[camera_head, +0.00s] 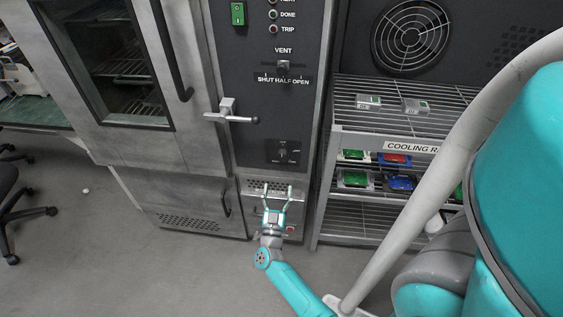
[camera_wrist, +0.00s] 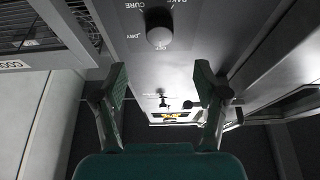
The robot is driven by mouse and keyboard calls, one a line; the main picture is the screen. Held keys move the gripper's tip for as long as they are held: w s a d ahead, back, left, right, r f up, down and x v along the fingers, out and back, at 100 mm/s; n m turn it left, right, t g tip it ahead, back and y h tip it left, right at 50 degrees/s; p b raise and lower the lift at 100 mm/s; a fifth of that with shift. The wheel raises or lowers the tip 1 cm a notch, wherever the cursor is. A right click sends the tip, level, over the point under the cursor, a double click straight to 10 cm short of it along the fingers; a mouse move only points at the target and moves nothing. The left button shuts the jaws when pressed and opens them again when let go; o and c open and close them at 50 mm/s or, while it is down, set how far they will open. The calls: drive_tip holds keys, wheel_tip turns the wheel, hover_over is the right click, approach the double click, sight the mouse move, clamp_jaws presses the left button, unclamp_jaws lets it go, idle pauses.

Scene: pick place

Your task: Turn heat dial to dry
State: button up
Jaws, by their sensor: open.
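The heat dial (camera_head: 281,153) is a small round knob on a dark plate low on the oven's control column. My gripper (camera_head: 277,189) is open and empty, below the dial in the head view. In the wrist view my gripper's two fingers (camera_wrist: 159,71) are spread wide, and the dial lies beyond them, apart from both.
A lever handle (camera_head: 232,118) sticks out above and left of the dial. A vent knob (camera_head: 283,66) and a green switch (camera_head: 238,14) are higher up. A cooling rack (camera_head: 352,116) with several coloured parts stands close on the right. The floor in front is clear.

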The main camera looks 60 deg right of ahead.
sight(282, 159)
drive_tip(key=x, duration=1)
drive_tip(key=shift+w+d+r, duration=0.15)
drive_tip(key=shift+d+r, duration=0.05)
drive_tip(key=shift+d, duration=0.1)
drive_tip(key=shift+c, duration=0.2)
drive_tip(key=c, duration=1.1)
